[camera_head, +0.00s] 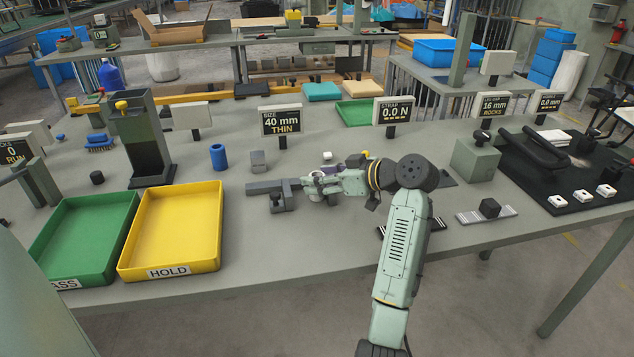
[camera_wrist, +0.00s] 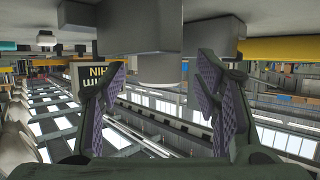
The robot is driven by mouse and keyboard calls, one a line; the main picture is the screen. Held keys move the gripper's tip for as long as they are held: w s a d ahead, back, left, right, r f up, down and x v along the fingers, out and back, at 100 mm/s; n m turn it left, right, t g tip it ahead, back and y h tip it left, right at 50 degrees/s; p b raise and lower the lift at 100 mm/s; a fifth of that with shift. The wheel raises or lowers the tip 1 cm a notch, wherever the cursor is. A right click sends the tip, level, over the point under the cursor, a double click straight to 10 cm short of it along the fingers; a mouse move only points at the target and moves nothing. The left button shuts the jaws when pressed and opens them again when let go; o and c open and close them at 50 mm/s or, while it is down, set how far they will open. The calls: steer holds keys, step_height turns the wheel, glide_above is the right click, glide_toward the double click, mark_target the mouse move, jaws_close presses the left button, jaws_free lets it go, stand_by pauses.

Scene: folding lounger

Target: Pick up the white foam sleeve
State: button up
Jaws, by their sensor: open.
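My gripper (camera_head: 310,184) reaches left over the middle of the bench, just right of a grey clamp-like fixture (camera_head: 262,187). In the wrist view, which is upside down, the two padded fingers of my gripper (camera_wrist: 160,78) stand wide apart. A pale grey-white cylinder (camera_wrist: 157,69) shows between them, beyond a grey block; I cannot tell whether it is the foam sleeve. No contact with it shows. In the head view a small white piece (camera_head: 327,155) stands just behind my gripper. Which white thing is the sleeve is not clear.
A blue cylinder (camera_head: 218,157) and a grey block (camera_head: 258,161) stand behind and left of my gripper. A yellow HOLD tray (camera_head: 214,250) and a green tray (camera_head: 107,277) lie left. The 40 mm THIN sign (camera_head: 282,120) stands behind. The front bench between tray and arm is clear.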

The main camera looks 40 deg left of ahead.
steer(key=shift+c, duration=0.2)
steer(key=c, duration=1.1)
steer(key=shift+r, duration=0.15)
steer(key=shift+r, duration=0.3)
step_height(320, 180, up, 6)
steer(key=d+p, duration=0.1)
steer(key=p, duration=0.1)
steer(key=d, duration=0.5)
steer(key=w+d, duration=0.1)
steer(key=d, duration=1.1)
steer(key=shift+w, duration=0.25)
